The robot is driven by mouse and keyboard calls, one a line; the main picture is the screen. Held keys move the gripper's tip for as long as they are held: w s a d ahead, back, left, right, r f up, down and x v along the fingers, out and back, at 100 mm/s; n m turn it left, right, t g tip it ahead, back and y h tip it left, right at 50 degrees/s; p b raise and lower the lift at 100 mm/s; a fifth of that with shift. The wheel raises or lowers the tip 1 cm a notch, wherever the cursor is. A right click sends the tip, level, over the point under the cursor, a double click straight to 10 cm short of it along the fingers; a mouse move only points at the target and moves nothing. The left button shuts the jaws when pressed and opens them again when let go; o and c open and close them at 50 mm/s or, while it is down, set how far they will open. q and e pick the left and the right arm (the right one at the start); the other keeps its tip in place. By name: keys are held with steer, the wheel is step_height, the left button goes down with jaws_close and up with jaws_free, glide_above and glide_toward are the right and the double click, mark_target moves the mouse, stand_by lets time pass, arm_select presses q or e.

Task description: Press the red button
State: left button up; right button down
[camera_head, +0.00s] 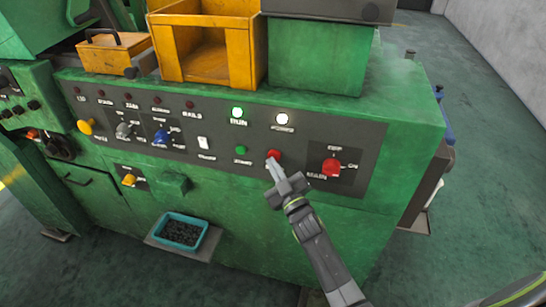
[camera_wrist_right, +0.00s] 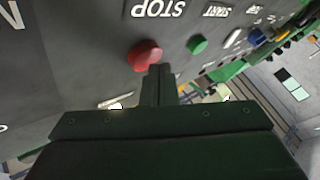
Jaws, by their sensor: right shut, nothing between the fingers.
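The red button (camera_head: 273,154) is a round knob on the dark control panel of the green machine, to the right of a small green button (camera_head: 240,150). It also shows in the right wrist view (camera_wrist_right: 144,55), below the upside-down word STOP. My right gripper (camera_head: 272,166) is shut and empty, with its fingertips at the lower edge of the red button. In the right wrist view the closed fingertips (camera_wrist_right: 160,70) appear right beside the button; I cannot tell whether they touch it. My left gripper is not in view.
A larger red rotary switch (camera_head: 331,167) is to the right of the button. A green lamp (camera_head: 237,112) and a white lamp (camera_head: 282,119) are lit above. A teal tray (camera_head: 207,226) of dark parts sits low in front. Open floor (camera_head: 470,110) lies at right.

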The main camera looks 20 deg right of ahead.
steer(key=shift+w, duration=0.1)
stand_by(0.5)
steer(key=shift+w+d, duration=0.25)
steer(key=shift+w, duration=0.05)
steer(key=shift+s+a, duration=0.25)
steer(key=shift+s, duration=0.1)
stand_by(0.4)
steer(key=s+a+p, duration=0.3)
steer(key=s, duration=0.2)
steer(key=shift+a+p, duration=0.2)
steer(key=shift+p, duration=0.1)
